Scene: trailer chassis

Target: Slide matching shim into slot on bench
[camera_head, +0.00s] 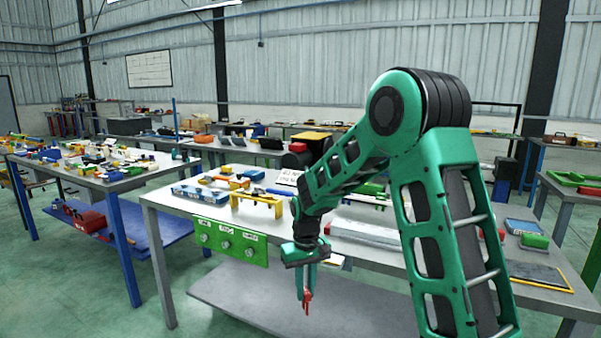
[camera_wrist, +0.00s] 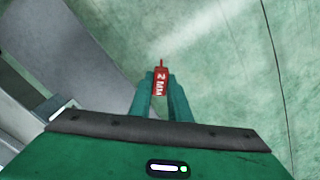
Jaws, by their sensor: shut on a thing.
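My gripper (camera_head: 306,292) hangs in front of the bench (camera_head: 178,205), below the level of its top, with its fingers pointing down. It is shut on a small red shim (camera_head: 308,302). In the wrist view the red shim (camera_wrist: 160,82) sits between the two green fingertips (camera_wrist: 160,88), with pale lettering on its face and a thin tip beyond them. The slot cannot be made out in either view; my arm covers part of the bench top.
A green panel with several round knobs (camera_head: 228,241) hangs on the bench front. A yellow bracket (camera_head: 257,203), a blue and grey block (camera_head: 200,193) and a long pale block (camera_head: 365,232) lie on top. A lower shelf (camera_head: 300,305) extends beneath. Open floor lies in front.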

